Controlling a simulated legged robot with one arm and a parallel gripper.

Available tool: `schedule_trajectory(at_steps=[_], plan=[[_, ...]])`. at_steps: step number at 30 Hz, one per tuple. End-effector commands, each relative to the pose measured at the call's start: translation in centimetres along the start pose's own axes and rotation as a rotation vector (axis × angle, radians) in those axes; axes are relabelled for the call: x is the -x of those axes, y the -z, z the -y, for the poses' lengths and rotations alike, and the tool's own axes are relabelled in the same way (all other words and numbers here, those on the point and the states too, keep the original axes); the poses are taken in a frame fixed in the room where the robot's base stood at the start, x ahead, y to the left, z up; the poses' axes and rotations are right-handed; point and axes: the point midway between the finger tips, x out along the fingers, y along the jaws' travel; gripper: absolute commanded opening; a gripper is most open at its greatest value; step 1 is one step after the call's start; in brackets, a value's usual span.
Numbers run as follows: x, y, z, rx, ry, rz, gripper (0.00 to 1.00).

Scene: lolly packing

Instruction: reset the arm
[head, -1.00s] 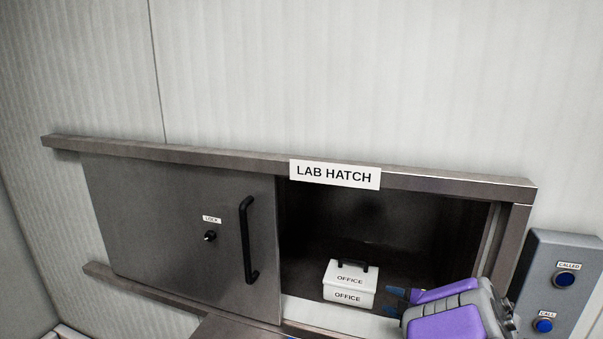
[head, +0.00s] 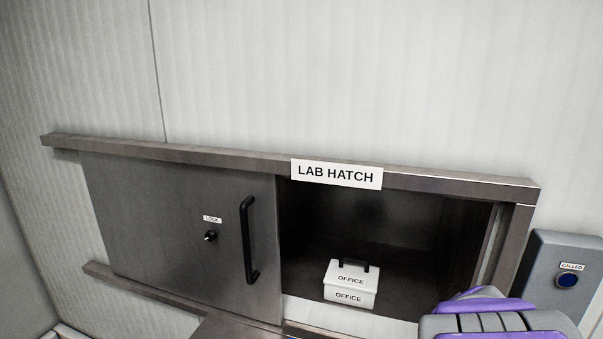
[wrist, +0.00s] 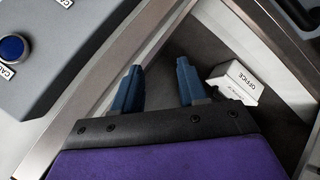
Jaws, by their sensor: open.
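My gripper (wrist: 158,85) shows in the wrist view with its two blue fingers apart and nothing between them. In the head view only the purple and grey back of my arm's end shows at the bottom right; the fingers are hidden there. A white box labelled OFFICE (head: 349,286), with a black handle, sits upright inside the open right half of the lab hatch. In the wrist view the box (wrist: 234,82) lies to the right of the fingers, apart from them.
The grey sliding door (head: 180,230) with a black handle (head: 249,240) covers the hatch's left half. A grey call panel (head: 566,262) is on the wall at the right, close to my arm. The wall above the hatch is clear.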

Motion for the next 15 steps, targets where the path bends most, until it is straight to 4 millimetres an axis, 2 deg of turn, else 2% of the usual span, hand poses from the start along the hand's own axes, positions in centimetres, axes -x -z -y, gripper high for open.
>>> schedule_trajectory(at_steps=[1,5,8,12,15], plan=[[1.5,-1.2,1.1,-0.052,0.031,0.048,0.42],[5.2,-5.2,5.3,-0.179,0.148,0.207,0.42],[8.7,-8.1,9.3,-0.250,0.264,0.329,0.42],[14.5,-11.9,15.2,-0.299,0.443,0.501,0.42],[18.5,-14.1,18.4,-0.300,0.555,0.604,0.42]])
